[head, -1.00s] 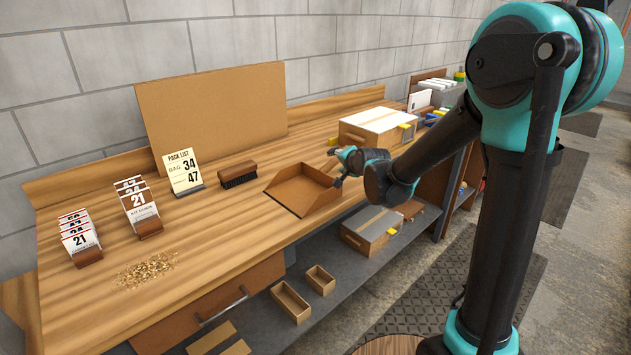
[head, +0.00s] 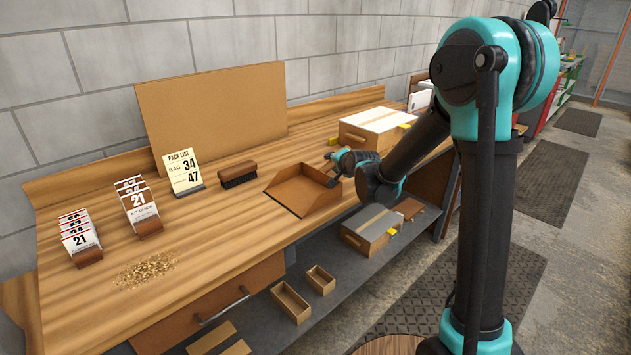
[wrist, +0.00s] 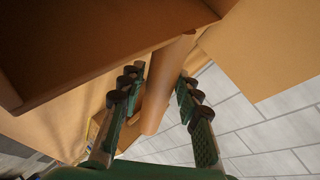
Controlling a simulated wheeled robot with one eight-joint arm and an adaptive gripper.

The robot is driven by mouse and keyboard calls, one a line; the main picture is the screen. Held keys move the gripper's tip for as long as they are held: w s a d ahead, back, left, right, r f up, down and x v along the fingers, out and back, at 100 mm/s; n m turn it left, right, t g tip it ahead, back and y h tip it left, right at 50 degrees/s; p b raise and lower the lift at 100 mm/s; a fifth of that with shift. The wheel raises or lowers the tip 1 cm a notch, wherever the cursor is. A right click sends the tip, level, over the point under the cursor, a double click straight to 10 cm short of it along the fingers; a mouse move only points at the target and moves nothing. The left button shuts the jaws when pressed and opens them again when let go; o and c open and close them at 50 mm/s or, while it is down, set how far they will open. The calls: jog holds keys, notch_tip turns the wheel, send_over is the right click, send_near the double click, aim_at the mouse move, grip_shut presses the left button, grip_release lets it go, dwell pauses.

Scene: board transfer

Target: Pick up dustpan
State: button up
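The brown dustpan (head: 297,196) lies on the wooden workbench, its tray open towards the front left. My gripper (head: 331,169) is at its back right side, low over the bench. In the wrist view the dustpan's tray (wrist: 90,45) fills the upper left, and its brown handle (wrist: 164,88) runs down between the two fingers of my gripper (wrist: 160,102). The fingers are apart, one on each side of the handle, and do not look closed on it. In the head view my gripper hides the handle.
A brush (head: 238,174) lies left of the dustpan, near a pack list card (head: 184,172). Small scraps (head: 146,271) lie at the front left of the workbench (head: 215,233). A box (head: 374,126) stands behind my gripper. A tall brown board (head: 212,112) leans on the wall.

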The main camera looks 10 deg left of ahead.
grip_shut()
jog(key=shift+r, duration=0.15)
